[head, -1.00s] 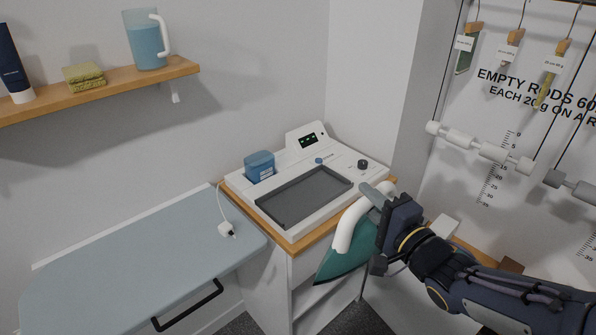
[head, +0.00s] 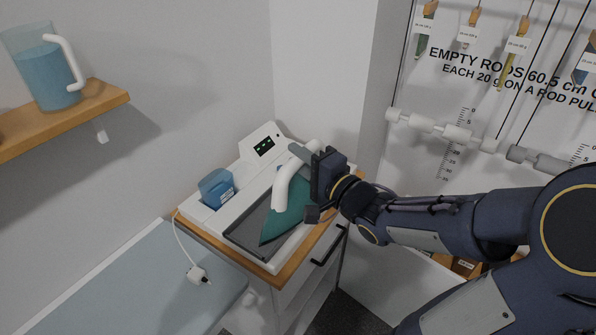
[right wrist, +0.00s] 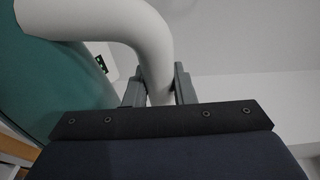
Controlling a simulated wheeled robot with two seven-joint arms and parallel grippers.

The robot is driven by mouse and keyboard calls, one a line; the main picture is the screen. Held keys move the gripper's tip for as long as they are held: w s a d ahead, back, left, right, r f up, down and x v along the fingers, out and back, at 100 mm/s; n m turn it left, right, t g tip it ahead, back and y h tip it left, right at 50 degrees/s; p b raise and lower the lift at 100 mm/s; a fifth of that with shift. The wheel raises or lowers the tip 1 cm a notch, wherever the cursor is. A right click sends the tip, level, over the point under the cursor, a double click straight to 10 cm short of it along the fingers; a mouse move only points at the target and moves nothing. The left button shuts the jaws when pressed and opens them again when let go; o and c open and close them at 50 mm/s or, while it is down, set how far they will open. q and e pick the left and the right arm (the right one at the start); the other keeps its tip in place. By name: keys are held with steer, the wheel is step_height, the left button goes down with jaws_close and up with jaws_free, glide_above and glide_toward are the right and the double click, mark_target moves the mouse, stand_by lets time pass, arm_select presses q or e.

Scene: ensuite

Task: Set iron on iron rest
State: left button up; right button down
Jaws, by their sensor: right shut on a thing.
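The iron (head: 288,214) has a teal body and a white curved handle. My right gripper (head: 306,156) is shut on the handle, and the right wrist view shows the white handle (right wrist: 152,50) between the two fingers (right wrist: 158,90). In the head view the iron is over the dark grey recessed iron rest (head: 246,236) on the white station, its tip pointing toward the lower left. The iron covers much of the rest, and I cannot tell whether it touches it. My left gripper is not in view.
The white station has a blue water tank (head: 217,187) and a small display (head: 264,146). The ironing board (head: 150,285) with a white plug (head: 196,274) lies to the left. A shelf (head: 100,105) holds a jug (head: 50,80). Rods hang on the right wall.

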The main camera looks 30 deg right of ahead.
steer(key=w, duration=0.2)
steer(key=w+f, duration=0.2)
steer(key=w, duration=0.1)
steer(key=shift+w+d+f, duration=0.15)
steer(key=shift+w+d, duration=0.15)
steer(key=w+f, duration=0.4)
steer(key=f, duration=0.4)
steer(key=shift+w+d+f, duration=0.35)
steer(key=shift+w+f, duration=0.05)
steer(key=shift+f, duration=0.15)
steer(key=c, duration=1.2)
jaws_free()
